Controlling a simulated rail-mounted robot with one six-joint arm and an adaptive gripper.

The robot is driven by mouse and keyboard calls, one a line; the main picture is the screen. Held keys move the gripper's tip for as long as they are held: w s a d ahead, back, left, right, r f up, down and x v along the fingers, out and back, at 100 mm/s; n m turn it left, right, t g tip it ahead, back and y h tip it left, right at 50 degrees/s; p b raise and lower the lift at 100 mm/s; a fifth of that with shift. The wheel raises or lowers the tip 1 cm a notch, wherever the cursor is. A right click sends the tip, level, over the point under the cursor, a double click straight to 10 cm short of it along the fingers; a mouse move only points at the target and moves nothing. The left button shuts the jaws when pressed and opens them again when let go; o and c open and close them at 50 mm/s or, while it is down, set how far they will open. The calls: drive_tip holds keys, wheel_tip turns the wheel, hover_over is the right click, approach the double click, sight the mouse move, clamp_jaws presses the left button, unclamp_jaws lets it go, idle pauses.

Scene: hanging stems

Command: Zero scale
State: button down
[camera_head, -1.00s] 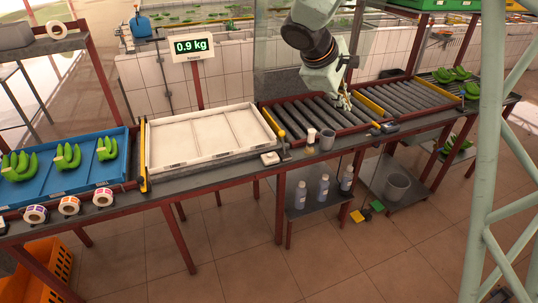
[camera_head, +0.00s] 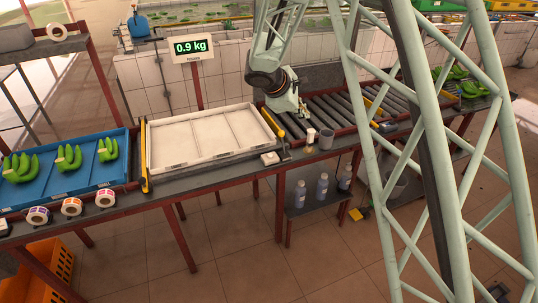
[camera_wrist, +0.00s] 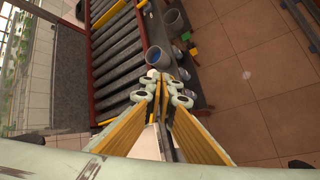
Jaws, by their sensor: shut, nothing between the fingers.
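The scale display (camera_head: 194,48) on a red post reads 0.9 kg in green. A white tray (camera_head: 212,172) with three sections stands empty in front of it. A small pale box (camera_head: 270,158), possibly the scale's button, sits on the bench edge at the tray's lower right corner. My gripper (camera_head: 303,117) is over the near end of the roller conveyor, to the right of the tray and apart from the small box. In the wrist view my gripper (camera_wrist: 165,78) has its fingers together, with nothing between them.
A blue tray (camera_head: 68,187) with several green banana bunches is at the left, with label rolls (camera_head: 72,206) before it. A grey cup (camera_head: 326,139) and a small jar stand on the bench edge near my gripper. The roller conveyor (camera_head: 335,106) runs right.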

drive_tip(key=w+a+f+n+t+p, duration=0.1)
drive_tip(key=w+a+f+n, duration=0.3)
drive_tip(key=a+f, duration=0.9)
drive_tip(key=shift+w+y, duration=0.4)
drive_tip(key=shift+w, duration=0.5)
drive_tip(key=shift+f, duration=0.1)
hover_over(270, 155)
drive_tip(key=shift+f+b, duration=0.4)
drive_tip(key=shift+f, duration=2.65)
drive_tip(key=shift+f+b, duration=1.15)
drive_tip(key=shift+b, duration=0.15)
